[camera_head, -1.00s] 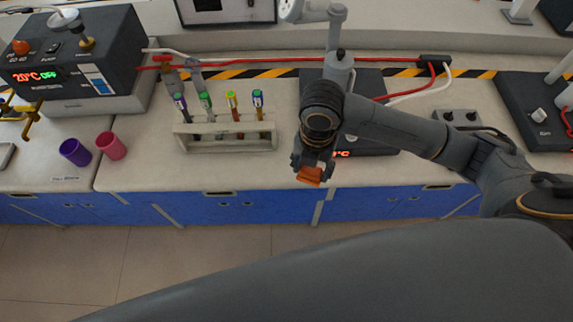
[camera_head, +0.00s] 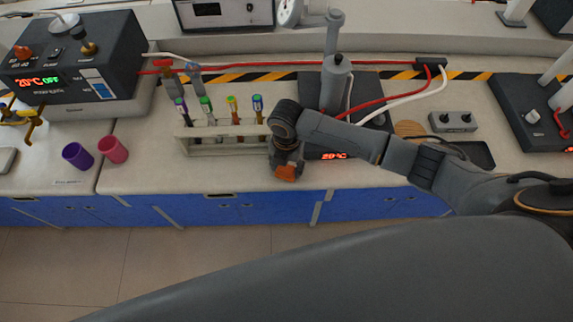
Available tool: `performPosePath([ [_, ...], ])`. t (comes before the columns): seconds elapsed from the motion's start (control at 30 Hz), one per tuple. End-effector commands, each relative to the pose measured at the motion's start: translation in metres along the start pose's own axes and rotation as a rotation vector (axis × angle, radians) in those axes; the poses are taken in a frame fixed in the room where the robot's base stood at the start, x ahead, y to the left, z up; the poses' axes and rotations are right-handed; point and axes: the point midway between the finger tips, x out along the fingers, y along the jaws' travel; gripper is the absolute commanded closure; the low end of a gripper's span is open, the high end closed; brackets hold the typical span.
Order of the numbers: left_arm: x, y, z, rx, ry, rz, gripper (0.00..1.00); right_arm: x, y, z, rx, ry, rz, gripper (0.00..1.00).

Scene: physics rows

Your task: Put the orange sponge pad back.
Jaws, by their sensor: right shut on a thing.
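The orange sponge pad (camera_head: 288,172) is held in my right gripper (camera_head: 287,166), which is shut on it. The gripper points down near the front edge of the bench, just right of the test tube rack. My wrist hides part of the pad, and I cannot tell whether the pad touches the bench top. My left gripper is not in view.
A pale rack (camera_head: 222,139) with several capped tubes stands left of my gripper. A dark hotplate device (camera_head: 330,153) with a red display is behind it. Purple (camera_head: 77,156) and pink (camera_head: 112,148) cups stand at left. A dark tray (camera_head: 474,154) and round wooden piece (camera_head: 408,129) lie right.

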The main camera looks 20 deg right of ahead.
Motion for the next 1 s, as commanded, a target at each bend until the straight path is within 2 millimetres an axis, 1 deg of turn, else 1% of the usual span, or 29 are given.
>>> performPosePath([
  [0.23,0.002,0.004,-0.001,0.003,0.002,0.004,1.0,0.003,0.0,0.0,0.0,0.0,0.0,0.7],
  [0.27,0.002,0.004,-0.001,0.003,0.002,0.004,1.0,0.003,0.0,0.0,0.0,0.0,0.001,0.44],
  [0.3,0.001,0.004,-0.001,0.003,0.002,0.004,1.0,0.002,0.0,0.0,0.0,0.0,0.001,0.36],
  [0.37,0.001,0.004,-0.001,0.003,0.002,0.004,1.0,0.002,0.0,0.0,0.0,0.0,0.001,0.24],
  [0.67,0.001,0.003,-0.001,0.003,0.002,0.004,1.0,0.002,0.0,0.0,0.0,0.0,0.001,0.23],
  [0.77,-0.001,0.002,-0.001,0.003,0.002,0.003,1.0,-0.003,0.0,0.0,0.0,0.0,0.001,0.23],
  [0.87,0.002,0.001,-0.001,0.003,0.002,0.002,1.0,-0.014,0.001,0.001,0.001,-0.001,0.004,0.23],
  [1.0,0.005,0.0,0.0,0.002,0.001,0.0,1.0,-0.042,0.001,0.001,-0.001,-0.002,0.005,0.23],
])
